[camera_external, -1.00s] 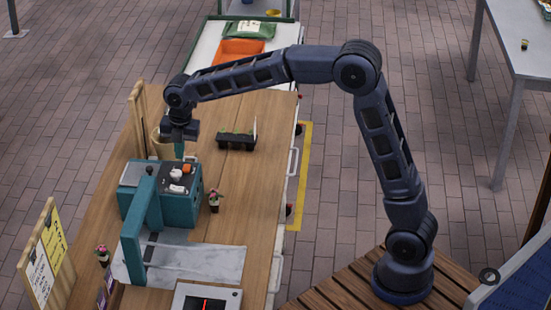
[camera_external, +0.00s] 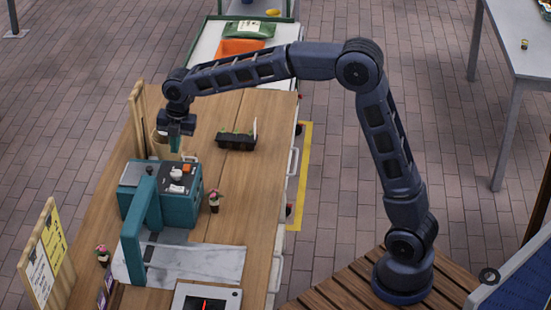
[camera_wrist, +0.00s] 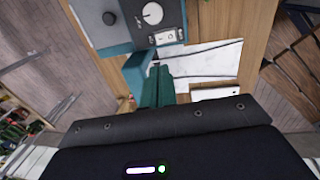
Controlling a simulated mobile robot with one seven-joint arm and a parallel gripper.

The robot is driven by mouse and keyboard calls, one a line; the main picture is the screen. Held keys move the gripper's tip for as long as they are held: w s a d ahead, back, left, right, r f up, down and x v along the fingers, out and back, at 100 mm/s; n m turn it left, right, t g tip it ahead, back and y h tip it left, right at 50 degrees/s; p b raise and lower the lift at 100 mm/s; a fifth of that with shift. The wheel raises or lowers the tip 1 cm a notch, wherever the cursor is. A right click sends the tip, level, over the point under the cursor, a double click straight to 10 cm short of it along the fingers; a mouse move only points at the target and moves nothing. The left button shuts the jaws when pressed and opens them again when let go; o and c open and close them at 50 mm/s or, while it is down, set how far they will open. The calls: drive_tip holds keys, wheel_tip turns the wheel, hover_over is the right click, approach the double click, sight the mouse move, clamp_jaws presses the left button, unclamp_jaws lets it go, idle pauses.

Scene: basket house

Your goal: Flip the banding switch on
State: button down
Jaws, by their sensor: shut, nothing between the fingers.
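The banding machine is a teal box (camera_external: 134,206) on the wooden bench. Its dark top panel carries small white controls (camera_external: 176,175) and an orange part (camera_external: 187,168). In the wrist view the panel shows a round white knob (camera_wrist: 152,13) and a small pale switch plate (camera_wrist: 165,36). I cannot tell the switch's position. My gripper (camera_external: 174,150) is shut and empty, pointing down above the far side of the machine. Its teal fingers (camera_wrist: 156,68) also show in the wrist view, apart from the switch plate in the picture.
A teal arch (camera_external: 132,250) rises at the machine's near side over a marble slab (camera_external: 215,263). A small potted plant (camera_external: 215,200) stands right of the machine. A black tray (camera_external: 235,139) lies farther back. The bench's right side is mostly clear.

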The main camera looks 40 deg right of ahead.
sight(174, 188)
drive_tip(key=f, duration=0.4)
drive_tip(key=w+a+f, duration=0.1)
drive_tip(key=f, duration=0.8)
drive_tip(key=shift+w+a+f, duration=0.15)
drive_tip(key=shift+a+f, duration=0.05)
drive_tip(key=shift+f, duration=0.2)
drive_tip(key=shift+f, duration=0.1)
drive_tip(key=shift+w+a+f, duration=0.1)
drive_tip(key=shift+w+f, duration=0.05)
drive_tip(key=shift+f, duration=0.05)
drive_tip(key=shift+g, duration=0.3)
drive_tip(key=shift+s+d, duration=0.2)
drive_tip(key=shift+d, duration=0.05)
drive_tip(key=shift+s+d+r, duration=0.2)
drive_tip(key=shift+s+d, duration=0.2)
drive_tip(key=shift+s, duration=0.05)
